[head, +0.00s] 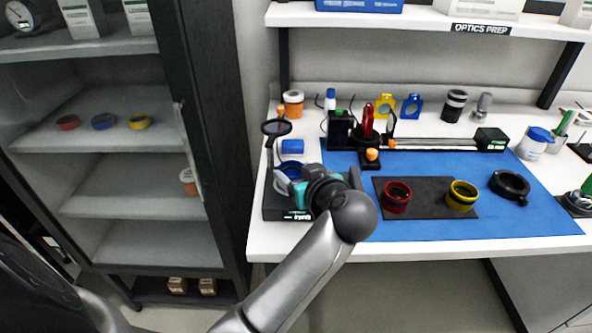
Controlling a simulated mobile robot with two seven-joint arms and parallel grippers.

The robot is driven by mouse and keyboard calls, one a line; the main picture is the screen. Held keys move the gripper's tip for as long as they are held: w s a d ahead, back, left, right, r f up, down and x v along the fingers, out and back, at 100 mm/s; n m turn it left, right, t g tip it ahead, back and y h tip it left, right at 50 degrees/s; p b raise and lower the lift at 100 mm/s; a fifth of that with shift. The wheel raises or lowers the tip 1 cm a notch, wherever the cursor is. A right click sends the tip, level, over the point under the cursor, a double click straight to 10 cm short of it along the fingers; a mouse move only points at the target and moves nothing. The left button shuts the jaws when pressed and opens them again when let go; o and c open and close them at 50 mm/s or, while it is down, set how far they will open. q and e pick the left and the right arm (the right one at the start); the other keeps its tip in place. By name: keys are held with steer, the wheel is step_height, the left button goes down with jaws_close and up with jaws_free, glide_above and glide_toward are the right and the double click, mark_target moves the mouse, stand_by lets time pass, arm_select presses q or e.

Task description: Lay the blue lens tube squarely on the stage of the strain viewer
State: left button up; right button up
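The strain viewer (285,211) stands at the left end of the white bench. It has a dark base, an upright post and a round dark filter (276,127) on top. The blue lens tube (290,169) shows as a blue ring at the viewer's stage, partly hidden by my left gripper (299,190). That gripper reaches in over the viewer from the right, with its teal parts right beside the tube. Its fingertips are mostly hidden, so I cannot tell whether it grips the tube or whether the tube lies flat. My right gripper is not in view.
A blue mat (420,226) holds a dark pad (428,207) with a red ring (396,196) and a yellow ring (461,195). A black ring (510,185) lies to the right. A rail instrument (440,144) stands behind. An open cabinet (110,150) stands left.

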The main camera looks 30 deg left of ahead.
arm_select(q)
steer(key=o, duration=0.4)
steer(key=shift+r, duration=0.1)
steer(key=shift+r, duration=0.15)
steer(key=shift+p+v, duration=5.05)
steer(key=shift+v, duration=0.95)
